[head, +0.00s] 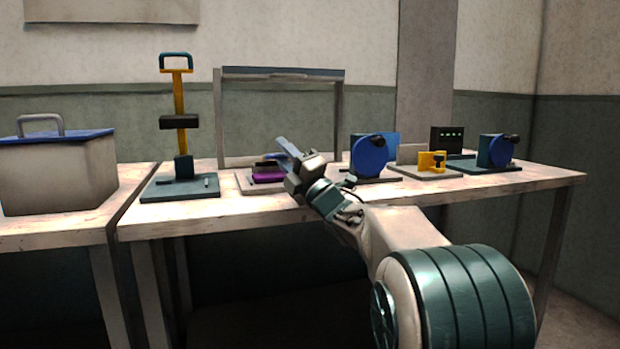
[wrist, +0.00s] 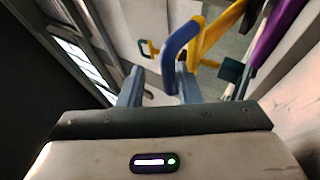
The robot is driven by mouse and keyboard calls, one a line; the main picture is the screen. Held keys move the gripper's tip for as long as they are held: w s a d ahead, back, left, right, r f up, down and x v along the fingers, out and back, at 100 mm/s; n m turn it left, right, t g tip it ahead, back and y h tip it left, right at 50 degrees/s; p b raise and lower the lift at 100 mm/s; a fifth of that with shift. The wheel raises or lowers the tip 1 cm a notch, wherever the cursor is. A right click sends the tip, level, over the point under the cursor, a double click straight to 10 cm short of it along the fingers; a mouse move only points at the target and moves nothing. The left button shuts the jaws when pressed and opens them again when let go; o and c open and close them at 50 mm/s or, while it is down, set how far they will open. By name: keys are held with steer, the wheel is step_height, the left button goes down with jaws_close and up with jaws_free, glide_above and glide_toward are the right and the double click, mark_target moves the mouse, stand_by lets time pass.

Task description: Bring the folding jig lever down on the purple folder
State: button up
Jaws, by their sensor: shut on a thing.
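The purple folder (head: 268,173) lies on the folding jig's pale base (head: 245,184), left of my gripper. It also shows as a purple strip at the upper right of the wrist view (wrist: 283,26). My gripper (head: 288,155) reaches over the jig's right side, its fingers pointing up and left. In the wrist view (wrist: 158,88) its jaws are shut on the lever's blue handle (wrist: 180,42), which lies by the right finger. A yellow arm (wrist: 213,35) runs up and right beside the handle. In the head view my gripper hides most of the lever, so its angle is unclear.
A blue wheel device (head: 369,156), a small yellow clamp (head: 432,162) and another blue wheel (head: 495,152) stand to the right. A lidded bin (head: 60,180) is at far left.

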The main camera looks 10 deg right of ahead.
steer(key=v, duration=1)
steer(key=shift+s+d+p, duration=0.4)
steer(key=shift+p, duration=0.05)
steer(key=shift+r, duration=0.15)
steer(key=s+d+r+m+g+h+p, duration=0.1)
steer(key=d+r+m+g+h+p, duration=0.15)
steer(key=m+h+p, duration=0.55)
steer(key=s+d+r+m+g+h+p, duration=0.15)
steer(key=r+m+h+p, duration=0.3)
steer(key=m+p, duration=0.55)
steer(key=s+a+m+g+p, duration=0.3)
steer(key=s+g+p, duration=0.4)
steer(key=s+p, duration=0.3)
steer(key=s+a+r+m+g+p, duration=0.1)
steer(key=s+a+m+g+p, duration=0.2)
steer(key=s+m+g+p, duration=0.3)
steer(key=s+g+p, duration=0.1)
steer(key=s+p, duration=0.4)
steer(key=s, duration=0.5)
steer(key=shift+s+a, duration=0.3)
steer(key=shift+a, duration=0.1)
